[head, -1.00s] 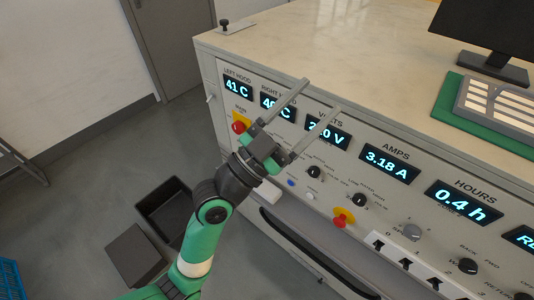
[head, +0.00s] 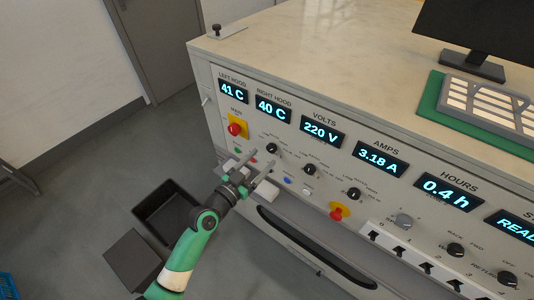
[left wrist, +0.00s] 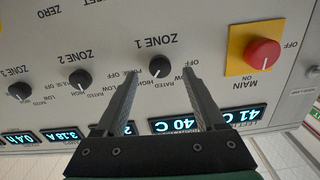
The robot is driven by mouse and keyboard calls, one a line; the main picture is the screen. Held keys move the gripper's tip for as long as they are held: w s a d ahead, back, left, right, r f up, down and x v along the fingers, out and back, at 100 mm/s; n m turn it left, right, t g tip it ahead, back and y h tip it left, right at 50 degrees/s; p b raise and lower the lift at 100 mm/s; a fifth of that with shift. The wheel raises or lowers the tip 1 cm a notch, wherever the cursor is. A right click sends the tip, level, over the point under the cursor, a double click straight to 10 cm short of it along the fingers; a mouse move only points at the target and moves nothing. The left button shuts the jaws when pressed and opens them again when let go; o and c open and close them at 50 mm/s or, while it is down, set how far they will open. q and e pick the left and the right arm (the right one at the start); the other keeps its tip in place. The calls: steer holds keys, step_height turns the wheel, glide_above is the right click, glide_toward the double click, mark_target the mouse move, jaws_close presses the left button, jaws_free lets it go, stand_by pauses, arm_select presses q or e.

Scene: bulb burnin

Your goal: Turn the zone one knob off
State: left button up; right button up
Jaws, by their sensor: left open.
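The zone one knob (head: 272,149) is a small black dial on the sloped front panel, below the left displays. In the left wrist view, which shows the panel upside down, this knob (left wrist: 160,66) sits under the label ZONE 1, with a light mark on its face. I cannot read its setting for certain. My left gripper (head: 265,156) is open and empty, pointing at the panel. In the left wrist view the knob lies between the two fingertips. I cannot tell whether either finger touches it. My right gripper is not in view.
The red main switch (head: 235,129) on its yellow plate is left of the knob. The zone two knob (head: 309,169) and zone three knob (head: 354,194) are to the right. A red-and-yellow button (head: 339,212) is lower right. An open dark bin (head: 166,212) stands on the floor.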

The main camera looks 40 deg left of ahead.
mark_target(270, 151)
arm_select(q)
steer(key=w, duration=0.3)
steer(key=shift+w+a, duration=0.2)
steer(key=shift+w, duration=0.1)
jaws_close()
